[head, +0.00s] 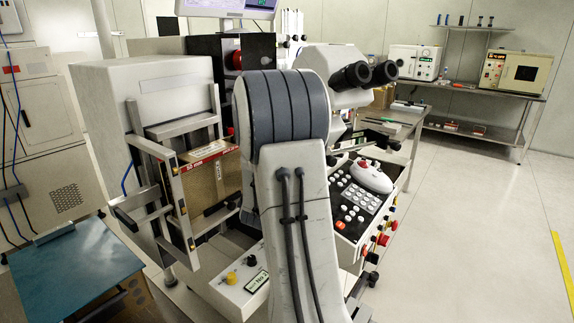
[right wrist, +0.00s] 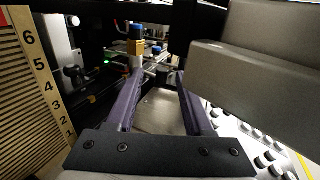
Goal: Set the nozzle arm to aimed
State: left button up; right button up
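In the right wrist view my right gripper (right wrist: 156,82) is open, its two dark purple fingers apart with nothing between them. They point into the bonding machine's work area. Just beyond the fingertips are a small upright part with a blue cap and a brass-coloured body (right wrist: 137,46) and thin metal rods. I cannot tell which of these is the nozzle arm, or how it is set. In the head view my own pale arm covers the machine's middle and hides the right gripper. My left gripper is not in view.
A microscope head with black eyepieces (head: 365,74) stands above a button panel (head: 358,205) with a white controller (head: 371,177). A brown magazine (head: 210,180) sits in a metal frame at left. A numbered strip (right wrist: 41,75) borders the wrist view. The floor at right is clear.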

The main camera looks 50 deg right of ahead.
jog(key=shift+w+a+r+g+p, duration=0.15)
jog(key=shift+g+p, duration=0.15)
jog(key=shift+p, duration=0.2)
jog(key=m+g+p, duration=0.1)
jog(key=p, duration=0.1)
jog(key=w+a+m+g+h+p, duration=0.1)
jog(key=g+p, duration=0.1)
jog(key=shift+a+m+g+h, duration=0.15)
jog(key=shift+m+g+h, duration=0.15)
jog(key=shift+m, duration=0.1)
jog(key=s+a+m+g+y+p, duration=0.1)
jog(key=s+a+m+y, duration=0.2)
jog(key=a, duration=0.7)
jog(key=s+a+f+m+g+y+p, duration=0.1)
jog(key=s+a+m+y+p, duration=0.1)
jog(key=s+a, duration=0.6)
jog(key=s+a+m+g+y+p, duration=0.2)
jog(key=s+a+m+y, duration=0.2)
jog(key=a, duration=1)
jog(key=shift+s+f+m+y, duration=0.4)
jog(key=shift+s+y, duration=0.3)
jog(key=shift+y, duration=0.2)
